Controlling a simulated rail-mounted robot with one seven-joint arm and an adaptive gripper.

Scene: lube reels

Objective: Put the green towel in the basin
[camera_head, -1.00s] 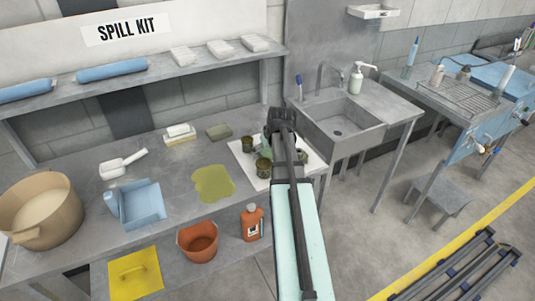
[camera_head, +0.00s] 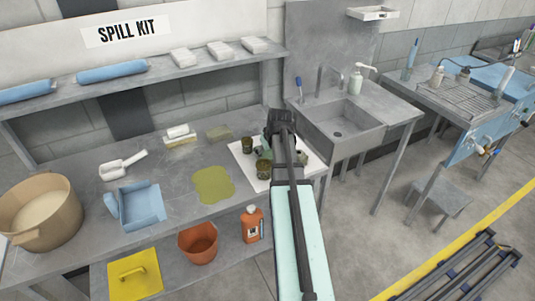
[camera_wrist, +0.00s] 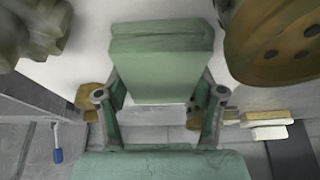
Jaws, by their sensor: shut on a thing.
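The green towel (camera_wrist: 162,55) is a folded pale-green block in the wrist view. My gripper (camera_wrist: 160,94) has a finger on each side of it and is shut on it. In the head view my gripper (camera_head: 281,122) is at the right end of the workbench, over the white mat (camera_head: 240,150). My arm hides most of what lies under it there, so the towel is not clear in that view. The grey basin (camera_head: 345,147) is a sink just right of my gripper; its visible inside is empty.
Dark round parts (camera_head: 264,168) stand on the mat close beside my gripper. A brown part with holes (camera_wrist: 280,38) is very near in the wrist view. A tap (camera_head: 321,80) and soap bottle (camera_head: 356,79) stand behind the basin. A green puddle (camera_head: 213,185) lies left of the mat.

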